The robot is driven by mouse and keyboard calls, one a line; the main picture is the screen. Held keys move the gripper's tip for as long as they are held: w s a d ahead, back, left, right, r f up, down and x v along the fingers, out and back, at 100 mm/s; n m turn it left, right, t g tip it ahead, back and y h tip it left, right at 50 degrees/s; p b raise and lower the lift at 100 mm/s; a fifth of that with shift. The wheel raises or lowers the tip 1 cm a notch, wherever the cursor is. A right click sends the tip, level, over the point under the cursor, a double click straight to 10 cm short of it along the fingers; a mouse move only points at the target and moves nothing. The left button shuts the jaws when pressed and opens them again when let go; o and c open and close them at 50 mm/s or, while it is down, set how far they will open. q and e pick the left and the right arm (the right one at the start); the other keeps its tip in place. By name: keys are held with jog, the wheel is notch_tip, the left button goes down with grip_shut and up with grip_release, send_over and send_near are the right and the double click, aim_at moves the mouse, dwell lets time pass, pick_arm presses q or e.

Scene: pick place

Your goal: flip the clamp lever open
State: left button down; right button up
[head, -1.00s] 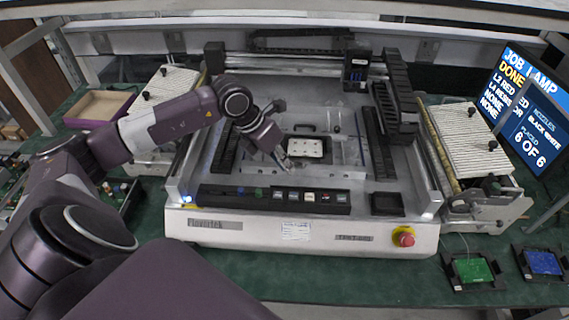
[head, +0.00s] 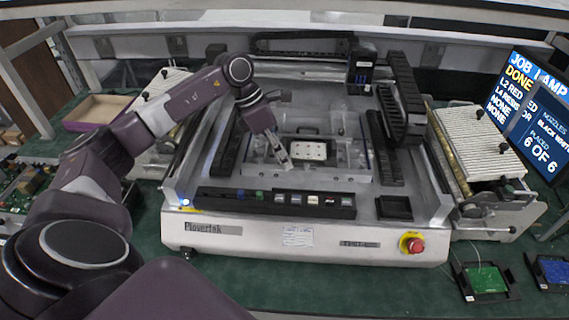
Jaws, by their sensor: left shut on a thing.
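The placement machine (head: 300,238) stands on the green bench. Inside it, a white board (head: 313,151) lies in a dark fixture with a black handle behind it. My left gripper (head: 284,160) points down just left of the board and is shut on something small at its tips. This is likely the clamp lever, but the fingers hide it, so I cannot tell its angle. My right gripper is out of view.
A dark gantry (head: 398,100) stands right of the board. Small board holders (head: 487,281) lie at the lower right. A screen (head: 530,115) reads DONE, 6 OF 6.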

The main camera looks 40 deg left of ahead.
pick_arm(q)
jog(key=shift+w+a+m, duration=0.15)
jog(key=shift+w+m, duration=0.1)
jog(key=shift+m, duration=0.25)
jog(key=shift+r+g, duration=0.1)
jog(key=shift+g, duration=0.2)
jog(key=c, duration=1.9)
grip_release()
jog(key=shift+c, duration=0.2)
jog(key=v, duration=1.2)
jog(key=shift+a, duration=0.15)
jog(key=shift+s, duration=0.1)
